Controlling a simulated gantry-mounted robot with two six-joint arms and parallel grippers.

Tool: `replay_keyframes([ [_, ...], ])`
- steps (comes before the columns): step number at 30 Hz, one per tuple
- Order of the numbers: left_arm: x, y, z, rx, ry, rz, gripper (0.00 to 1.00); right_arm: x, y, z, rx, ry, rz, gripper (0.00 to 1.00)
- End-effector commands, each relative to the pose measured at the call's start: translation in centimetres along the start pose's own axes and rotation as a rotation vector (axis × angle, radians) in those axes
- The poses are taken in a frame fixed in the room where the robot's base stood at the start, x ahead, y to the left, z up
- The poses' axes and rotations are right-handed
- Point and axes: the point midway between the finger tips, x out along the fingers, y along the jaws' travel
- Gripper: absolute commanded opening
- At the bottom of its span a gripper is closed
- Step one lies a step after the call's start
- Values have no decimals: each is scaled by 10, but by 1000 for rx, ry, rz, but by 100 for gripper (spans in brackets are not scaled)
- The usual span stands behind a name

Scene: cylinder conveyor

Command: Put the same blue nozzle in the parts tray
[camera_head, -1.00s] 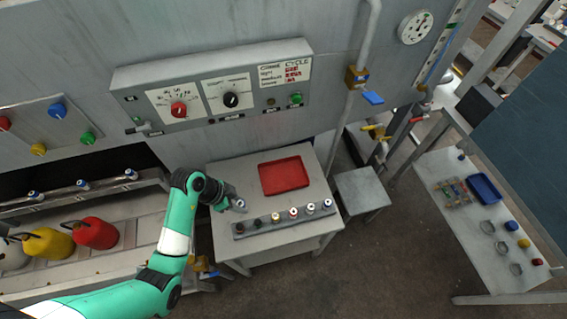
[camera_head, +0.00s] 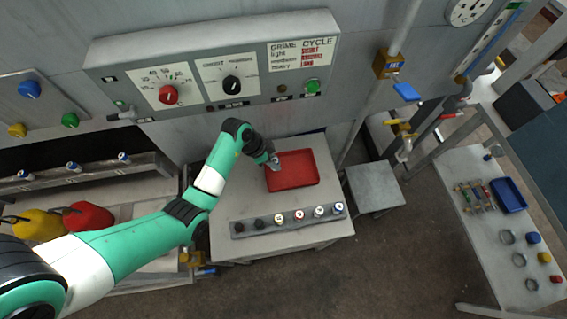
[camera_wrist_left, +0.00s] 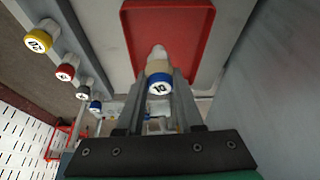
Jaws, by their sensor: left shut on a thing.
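My left gripper (camera_head: 272,162) is over the left part of the red parts tray (camera_head: 303,180). In the left wrist view the fingers (camera_wrist_left: 160,75) are shut on the blue nozzle (camera_wrist_left: 158,85), which has a blue rim and a white numbered face. Its pale tip points toward the bare floor of the tray (camera_wrist_left: 190,20). I cannot tell whether the nozzle touches the tray. In the head view the gripper mostly hides the nozzle. My right gripper is not in view.
A grey nozzle rack (camera_head: 290,226) with several coloured nozzles stands at the table's front edge. The control panel (camera_head: 215,80) is on the wall behind. A small stool (camera_head: 373,185) stands right of the table. A blue tray (camera_head: 508,195) lies on the far right bench.

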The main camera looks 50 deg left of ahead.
Motion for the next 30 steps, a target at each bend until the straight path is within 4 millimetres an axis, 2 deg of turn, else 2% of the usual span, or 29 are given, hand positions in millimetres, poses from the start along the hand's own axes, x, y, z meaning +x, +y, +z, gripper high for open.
replay_keyframes([
  [1,23,-3,0,0,-3,2,0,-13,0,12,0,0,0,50],
  [3,37,-7,-4,0,-2,2,0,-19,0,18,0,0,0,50],
  [6,49,-11,-9,-1,-2,2,0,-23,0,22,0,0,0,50],
  [12,52,-13,-12,-1,-2,1,0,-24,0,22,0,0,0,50],
  [19,86,-14,0,-3,-2,1,0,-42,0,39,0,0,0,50],
  [29,87,-14,0,-2,-3,2,0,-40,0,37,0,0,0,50],
  [30,87,-14,0,-2,-3,2,37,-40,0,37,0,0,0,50],
])
